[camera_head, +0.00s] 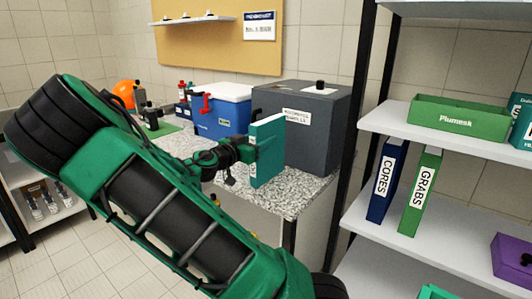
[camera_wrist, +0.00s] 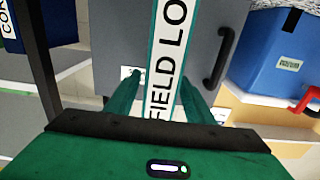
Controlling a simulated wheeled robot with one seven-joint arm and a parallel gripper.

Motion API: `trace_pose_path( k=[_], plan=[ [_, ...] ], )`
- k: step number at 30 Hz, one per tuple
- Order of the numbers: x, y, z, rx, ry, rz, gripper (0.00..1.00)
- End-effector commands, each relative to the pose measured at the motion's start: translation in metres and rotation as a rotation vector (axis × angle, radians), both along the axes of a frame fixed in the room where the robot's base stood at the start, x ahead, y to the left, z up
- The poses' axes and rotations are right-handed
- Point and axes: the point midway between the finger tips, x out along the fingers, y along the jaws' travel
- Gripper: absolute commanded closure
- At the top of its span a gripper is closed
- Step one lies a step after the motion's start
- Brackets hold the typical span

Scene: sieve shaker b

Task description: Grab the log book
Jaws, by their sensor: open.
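The log book is a teal book (camera_head: 268,150) that stands upright at the front of the speckled counter, before the grey cabinet. In the wrist view its white spine label (camera_wrist: 166,60) reads "FIELD LO", with the rest cut off. My gripper (camera_head: 247,158) is at the book's spine. In the wrist view my gripper (camera_wrist: 160,98) is open, with one green finger on each side of the spine. I cannot tell whether either finger touches the book.
The grey cabinet (camera_head: 325,140) stands just behind the book. A blue cooler (camera_head: 222,115) with a white lid is to its left. At right, a shelf (camera_head: 385,225) holds the CORES binder (camera_head: 386,185) and the GRABS binder (camera_head: 420,195). A dark shelf post (camera_head: 354,120) stands between.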

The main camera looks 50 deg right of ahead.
Motion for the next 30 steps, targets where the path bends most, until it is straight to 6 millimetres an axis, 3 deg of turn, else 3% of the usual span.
trace_pose_path(
  k=[6,15,21,30],
  plan=[
    [0.001,-0.027,0.000,-0.001,0.001,-0.001,0.52],
    [0.002,-0.030,0.000,0.000,0.001,0.001,0.52],
    [0.002,-0.030,0.000,0.000,0.001,0.001,0.99],
    [0.002,-0.030,0.000,0.000,0.001,0.001,1.00]
  ],
)
